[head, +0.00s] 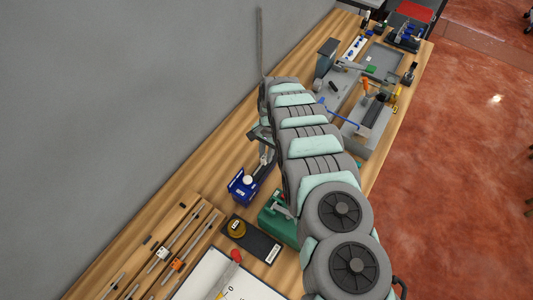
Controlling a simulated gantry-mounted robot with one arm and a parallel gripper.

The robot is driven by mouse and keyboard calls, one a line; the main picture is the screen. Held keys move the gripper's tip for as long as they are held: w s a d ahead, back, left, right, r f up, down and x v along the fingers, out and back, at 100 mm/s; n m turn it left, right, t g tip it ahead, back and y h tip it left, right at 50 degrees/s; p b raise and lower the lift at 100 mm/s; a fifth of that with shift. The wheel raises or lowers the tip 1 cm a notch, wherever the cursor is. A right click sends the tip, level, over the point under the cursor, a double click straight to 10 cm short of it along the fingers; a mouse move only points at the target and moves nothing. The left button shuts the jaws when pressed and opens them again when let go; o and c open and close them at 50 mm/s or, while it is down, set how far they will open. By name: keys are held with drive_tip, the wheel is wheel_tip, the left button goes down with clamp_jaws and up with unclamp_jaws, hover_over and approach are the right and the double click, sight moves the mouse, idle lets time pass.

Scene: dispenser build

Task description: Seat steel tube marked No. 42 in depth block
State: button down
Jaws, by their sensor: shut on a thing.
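My gripper (264,148) is at the far end of my arm, over the middle of the bench near the wall. It is small and partly hidden by the arm. It is shut on a slim pale piece that looks like the steel tube; its No. 42 mark cannot be read. A blue block (242,188) with a white label stands just below and left of the gripper. It may be the depth block, but its label is too small to read. Whether the tube touches the block or sits in it, I cannot tell.
A wooden rack (170,245) with thin rods lies at left. A green box (277,220) is partly behind my arm. A white sheet (205,282) lies in front. Grey trays (383,62) and tools fill the far end.

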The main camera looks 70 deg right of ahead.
sight(258, 169)
drive_tip(key=shift+f, duration=0.25)
idle(0.4)
drive_tip(key=shift+f+b, duration=0.7)
drive_tip(key=shift+f, duration=0.1)
drive_tip(key=shift+f+b, duration=0.4)
drive_tip(key=shift+f, duration=0.3)
idle(0.4)
drive_tip(key=shift+w+a+r+p, duration=0.1)
drive_tip(key=shift+a+r+p, duration=0.05)
drive_tip(key=shift+a+p, duration=0.4)
drive_tip(key=shift+a+p, duration=0.3)
drive_tip(key=shift+p, duration=0.2)
drive_tip(key=shift+a+p, duration=0.3)
drive_tip(key=shift+p, duration=0.05)
drive_tip(key=shift+w+a+p, duration=0.15)
drive_tip(key=shift+a+p, duration=0.2)
drive_tip(key=shift+w+a+p, duration=0.1)
drive_tip(key=shift+a+p, duration=0.8)
drive_tip(key=shift+a, duration=0.15)
drive_tip(key=c, duration=0.9)
unclamp_jaws()
